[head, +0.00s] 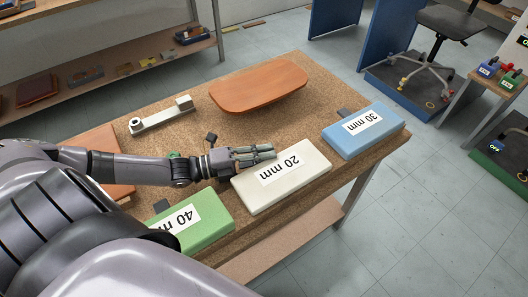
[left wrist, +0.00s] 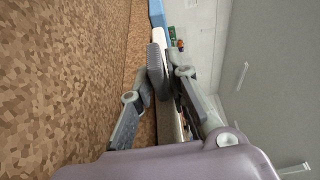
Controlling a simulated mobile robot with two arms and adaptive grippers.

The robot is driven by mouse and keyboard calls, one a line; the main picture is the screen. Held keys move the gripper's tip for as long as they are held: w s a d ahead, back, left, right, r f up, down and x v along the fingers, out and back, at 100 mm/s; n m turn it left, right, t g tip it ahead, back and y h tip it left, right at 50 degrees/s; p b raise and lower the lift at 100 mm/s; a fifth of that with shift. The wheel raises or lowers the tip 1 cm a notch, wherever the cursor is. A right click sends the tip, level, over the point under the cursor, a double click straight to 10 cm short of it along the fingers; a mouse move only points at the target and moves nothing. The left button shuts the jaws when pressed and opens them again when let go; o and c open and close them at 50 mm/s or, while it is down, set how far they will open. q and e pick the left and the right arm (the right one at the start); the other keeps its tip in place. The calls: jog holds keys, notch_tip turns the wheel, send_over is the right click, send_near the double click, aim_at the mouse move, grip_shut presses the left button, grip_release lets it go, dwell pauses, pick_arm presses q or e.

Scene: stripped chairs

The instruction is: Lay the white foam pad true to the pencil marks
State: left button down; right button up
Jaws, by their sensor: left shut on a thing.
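The white foam pad (head: 300,190), labelled 20 mm, lies flat at the front of the workbench between the green and blue pads. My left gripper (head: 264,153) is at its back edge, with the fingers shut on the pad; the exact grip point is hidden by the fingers. In the left wrist view the fingers (left wrist: 157,72) are close together, with a pale strip of the pad (left wrist: 168,122) between them. A bare brown wooden seat board (head: 258,88) lies behind the pad. I cannot make out pencil marks. My right gripper is not in view.
A green 40 mm pad (head: 210,225) lies left of the white pad, and a blue 30 mm pad (head: 362,130) lies right. A metal bracket (head: 160,117) lies at the back left. Bare benchtop (head: 215,122) shows between bracket, seat board and gripper.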

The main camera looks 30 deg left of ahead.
pick_arm(q)
jog(key=c, duration=1.5)
grip_release()
jog(key=shift+c, duration=0.2)
jog(key=shift+f+b, duration=0.15)
jog(key=shift+b, duration=0.15)
jog(key=shift+f+b, duration=0.2)
jog(key=shift+b, duration=0.25)
jog(key=p+v, duration=0.1)
jog(key=v, duration=0.6)
jog(key=shift+s+a+r, duration=0.15)
jog(key=shift+s+r, duration=0.05)
jog(key=shift+s, duration=0.05)
